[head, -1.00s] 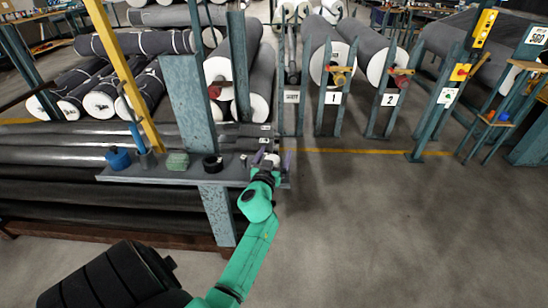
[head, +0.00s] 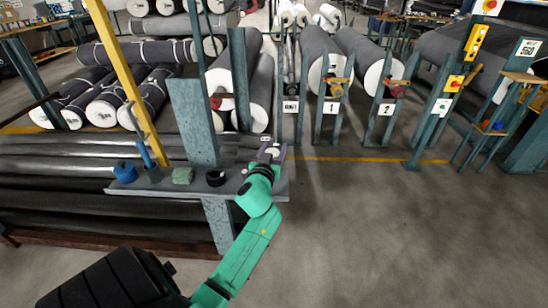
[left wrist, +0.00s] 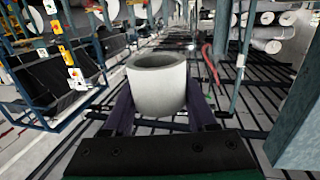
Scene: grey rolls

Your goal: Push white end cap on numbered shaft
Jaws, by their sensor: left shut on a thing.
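A white, cup-shaped end cap (left wrist: 157,85) stands upright between the two dark fingers of my left gripper in the left wrist view. My left gripper (head: 271,153) is shut on the cap at the right end of the grey shelf. The cap shows only small and pale in the head view. The numbered rolls stand beyond: the shaft end of roll 1 (head: 337,88) has a brass-coloured fitting above the sign "1" (head: 331,107). The shaft end of roll 2 (head: 398,88) has a reddish fitting above the sign "2" (head: 386,109). My right gripper is not in view.
The grey shelf (head: 230,188) holds a blue item (head: 125,172), a green block (head: 183,175) and a black ring (head: 215,177). A blue-grey post (head: 194,120) and a yellow post (head: 125,80) rise nearby. The floor to the right (head: 400,220) is clear.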

